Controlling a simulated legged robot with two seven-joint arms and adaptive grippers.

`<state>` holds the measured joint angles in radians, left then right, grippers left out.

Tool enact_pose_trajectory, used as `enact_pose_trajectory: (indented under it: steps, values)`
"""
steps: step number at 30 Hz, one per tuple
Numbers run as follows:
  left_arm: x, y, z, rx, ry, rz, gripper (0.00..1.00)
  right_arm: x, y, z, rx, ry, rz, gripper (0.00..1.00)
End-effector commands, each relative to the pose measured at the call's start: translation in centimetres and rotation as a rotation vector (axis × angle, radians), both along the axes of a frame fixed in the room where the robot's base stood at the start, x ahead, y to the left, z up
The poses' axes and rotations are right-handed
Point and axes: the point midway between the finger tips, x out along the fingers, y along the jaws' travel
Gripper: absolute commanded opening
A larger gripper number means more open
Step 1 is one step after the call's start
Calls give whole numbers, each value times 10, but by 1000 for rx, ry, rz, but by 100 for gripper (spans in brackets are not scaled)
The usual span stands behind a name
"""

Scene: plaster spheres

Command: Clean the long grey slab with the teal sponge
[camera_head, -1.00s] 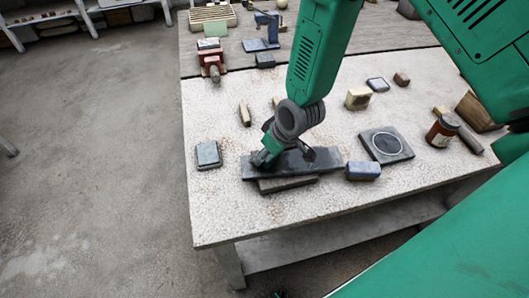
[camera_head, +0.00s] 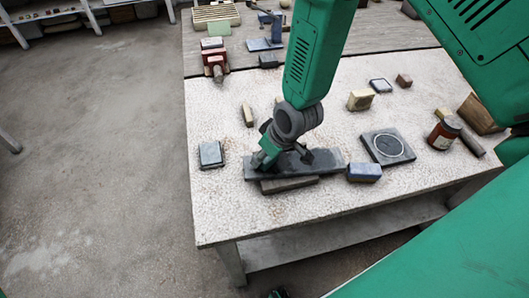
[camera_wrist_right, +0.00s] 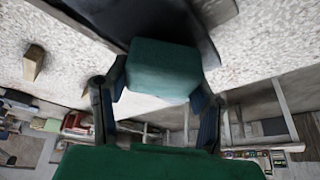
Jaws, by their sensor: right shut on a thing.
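The long grey slab (camera_head: 329,162) lies near the table's front edge, on or against a lower brownish-grey block (camera_head: 289,184). My right gripper (camera_head: 264,158) reaches down over the slab's left part. In the right wrist view, its two fingers (camera_wrist_right: 160,98) are shut on the teal sponge (camera_wrist_right: 163,68), one on each side. The dark slab (camera_wrist_right: 168,18) shows just beyond the sponge. In the head view the sponge is mostly hidden by the gripper, and I cannot tell whether it touches the slab. My left gripper is not in view.
A blue-grey block (camera_head: 364,172) sits close to the slab's right end, with a square plate (camera_head: 388,147) behind it. A small grey block (camera_head: 211,155) lies to the left. A brown jar (camera_head: 443,133) stands at right. The table's front-left corner is clear.

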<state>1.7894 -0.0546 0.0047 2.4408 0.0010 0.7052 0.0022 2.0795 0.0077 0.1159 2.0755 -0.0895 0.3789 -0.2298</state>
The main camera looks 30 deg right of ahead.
Motion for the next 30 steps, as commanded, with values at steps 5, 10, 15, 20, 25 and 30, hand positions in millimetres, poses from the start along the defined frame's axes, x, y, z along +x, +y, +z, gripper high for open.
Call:
enact_pose_trajectory:
  steps: [5,10,15,20,25,30]
  values:
    - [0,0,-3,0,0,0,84,0,0,-4,0,0,0,23]
    - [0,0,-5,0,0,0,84,0,0,-8,0,0,0,23]
    - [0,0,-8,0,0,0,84,0,0,-11,0,0,0,23]
    - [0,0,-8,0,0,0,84,0,0,-12,0,0,0,23]
    - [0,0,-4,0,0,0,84,-3,7,-10,-1,1,1,23]
    - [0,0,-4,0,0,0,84,-5,12,-11,0,1,0,23]
